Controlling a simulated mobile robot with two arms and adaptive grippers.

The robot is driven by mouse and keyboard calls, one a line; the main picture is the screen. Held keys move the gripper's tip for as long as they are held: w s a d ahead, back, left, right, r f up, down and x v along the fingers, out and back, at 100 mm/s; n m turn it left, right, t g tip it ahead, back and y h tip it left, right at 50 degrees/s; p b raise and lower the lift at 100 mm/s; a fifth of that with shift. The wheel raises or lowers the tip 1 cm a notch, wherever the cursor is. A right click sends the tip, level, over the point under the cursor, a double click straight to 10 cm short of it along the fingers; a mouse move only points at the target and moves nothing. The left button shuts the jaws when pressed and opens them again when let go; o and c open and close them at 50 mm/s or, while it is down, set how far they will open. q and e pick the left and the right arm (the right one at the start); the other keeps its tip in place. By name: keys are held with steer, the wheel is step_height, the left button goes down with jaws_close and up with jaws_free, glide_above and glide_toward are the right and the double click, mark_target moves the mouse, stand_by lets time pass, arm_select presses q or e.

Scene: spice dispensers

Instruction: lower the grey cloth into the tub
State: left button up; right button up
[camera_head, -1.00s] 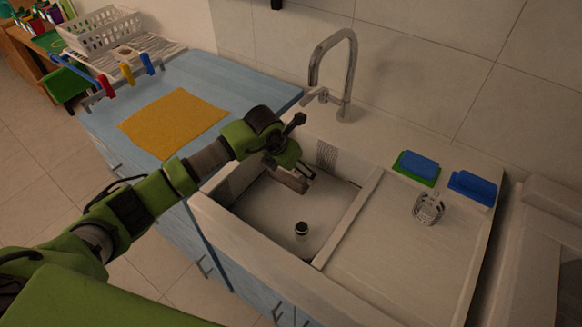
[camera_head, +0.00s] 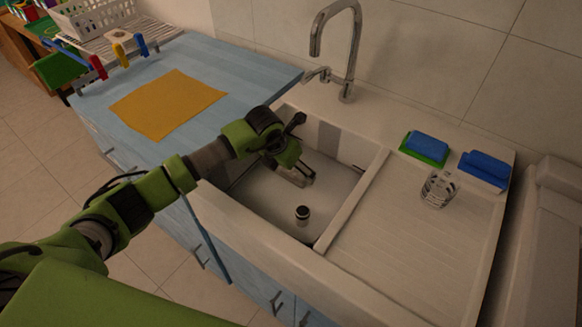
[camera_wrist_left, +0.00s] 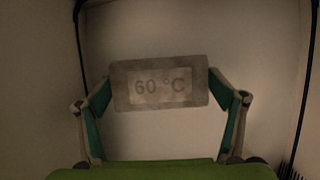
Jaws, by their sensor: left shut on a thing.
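The tub (camera_head: 342,192) is a white sink basin with a dark round drain plug (camera_head: 302,214) on its floor. My left gripper (camera_head: 303,176) reaches down inside it, near its back left. In the left wrist view my gripper (camera_wrist_left: 160,87) is shut on a grey rectangular piece (camera_wrist_left: 119,86), held by its two ends. The piece has a paler panel reading "60 °C"; it looks like a stiff, flat block rather than a cloth. In the head view the piece is small and mostly hidden by the fingers. I cannot tell whether it touches the basin floor. My right gripper is not in view.
A chrome tap (camera_head: 347,60) stands behind the basin. A yellow cloth (camera_head: 168,104) lies on the blue counter (camera_head: 225,70) at left.

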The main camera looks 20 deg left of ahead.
arm_select(q)
steer(key=o, duration=1.2)
steer(key=v, duration=1.2)
steer(key=shift+w+r, duration=0.1)
